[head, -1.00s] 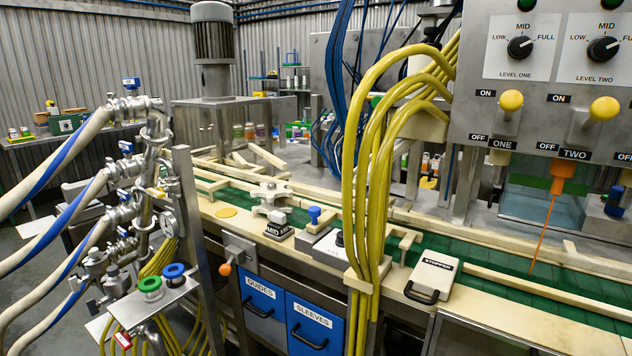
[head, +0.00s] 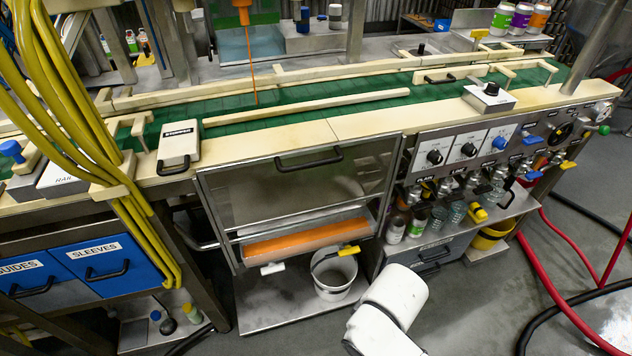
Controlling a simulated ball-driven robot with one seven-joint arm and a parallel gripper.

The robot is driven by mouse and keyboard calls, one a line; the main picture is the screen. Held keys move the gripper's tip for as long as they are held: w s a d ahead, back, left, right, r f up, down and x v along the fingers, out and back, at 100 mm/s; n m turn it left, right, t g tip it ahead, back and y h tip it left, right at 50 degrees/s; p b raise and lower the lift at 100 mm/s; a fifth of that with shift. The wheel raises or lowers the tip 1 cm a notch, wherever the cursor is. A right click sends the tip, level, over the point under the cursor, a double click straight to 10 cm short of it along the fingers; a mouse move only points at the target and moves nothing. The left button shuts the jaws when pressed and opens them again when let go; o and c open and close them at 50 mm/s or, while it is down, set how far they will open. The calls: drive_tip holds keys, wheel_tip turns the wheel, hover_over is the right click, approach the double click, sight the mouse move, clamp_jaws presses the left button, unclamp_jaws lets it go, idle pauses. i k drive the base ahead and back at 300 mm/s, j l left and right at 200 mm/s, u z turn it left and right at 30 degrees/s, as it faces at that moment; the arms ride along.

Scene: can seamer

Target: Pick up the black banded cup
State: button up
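Several small cups and jars stand on a shelf under the control panel at the right. Among them are a dark cup (head: 418,222), a brownish jar (head: 397,226) and clear glasses (head: 456,212). They are small, and I cannot tell for sure which one is the black banded cup. My gripper is not in view. A white, rounded part of my arm shows at the bottom centre, in front of and below the shelf.
A white bucket (head: 334,284) stands on a low metal shelf (head: 262,309) left of the cups. A clear-fronted cabinet (head: 290,190) hangs above it. A yellow bin (head: 492,236) sits right of the cups. Red hoses (head: 560,282) run over the floor at right.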

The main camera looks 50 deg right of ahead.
sight(438, 215)
drive_tip(key=z, duration=1.85)
